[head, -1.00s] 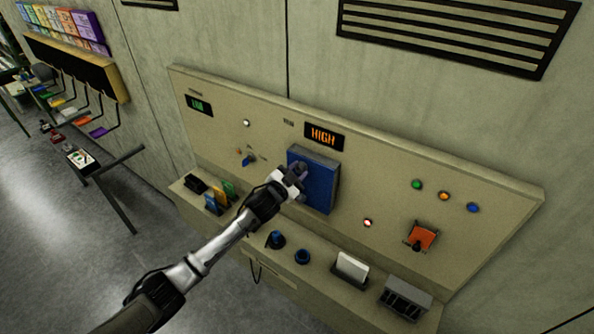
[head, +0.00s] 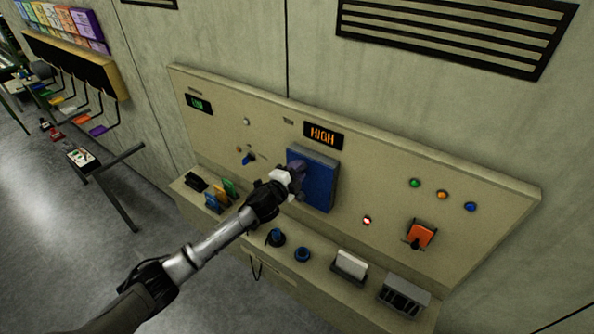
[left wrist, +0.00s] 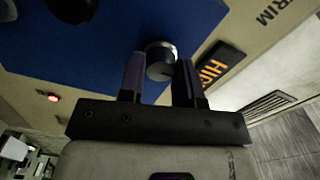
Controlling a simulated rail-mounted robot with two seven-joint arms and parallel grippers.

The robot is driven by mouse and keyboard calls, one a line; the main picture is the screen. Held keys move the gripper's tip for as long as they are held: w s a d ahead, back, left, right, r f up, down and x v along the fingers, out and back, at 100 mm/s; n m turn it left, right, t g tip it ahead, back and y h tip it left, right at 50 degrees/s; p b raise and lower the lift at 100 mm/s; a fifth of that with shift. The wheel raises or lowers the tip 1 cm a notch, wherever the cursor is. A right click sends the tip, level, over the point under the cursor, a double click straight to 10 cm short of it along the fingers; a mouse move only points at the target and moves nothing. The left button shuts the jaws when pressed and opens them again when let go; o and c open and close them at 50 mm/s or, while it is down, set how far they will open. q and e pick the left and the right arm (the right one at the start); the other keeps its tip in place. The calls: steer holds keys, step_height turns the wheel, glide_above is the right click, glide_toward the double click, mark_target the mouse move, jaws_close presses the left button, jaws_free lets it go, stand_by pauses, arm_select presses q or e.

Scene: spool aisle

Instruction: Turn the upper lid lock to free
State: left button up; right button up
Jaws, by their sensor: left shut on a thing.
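The blue lid (head: 322,185) is a flat panel on the beige console, below the orange HIGH display. My left gripper (left wrist: 160,68) is shut on this knob, one dark finger on each side. In the head view the left gripper (head: 298,172) is at the lid's left part and hides the knob. My right gripper is not in view.
A dark round part (left wrist: 72,8) sits further along the lid. The console's ledge holds coloured cards (head: 221,196), blue round parts (head: 302,254) and a white card block (head: 351,263). An orange switch (head: 421,235) is at right.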

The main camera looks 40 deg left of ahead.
arm_select(q)
steer(key=shift+m, duration=0.4)
steer(key=o, duration=0.9)
steer(key=shift+o, duration=0.2)
steer(key=s+d+b, duration=0.1)
steer(key=s+b, duration=0.1)
steer(key=s, duration=1.1)
steer(key=shift+s+b, duration=0.4)
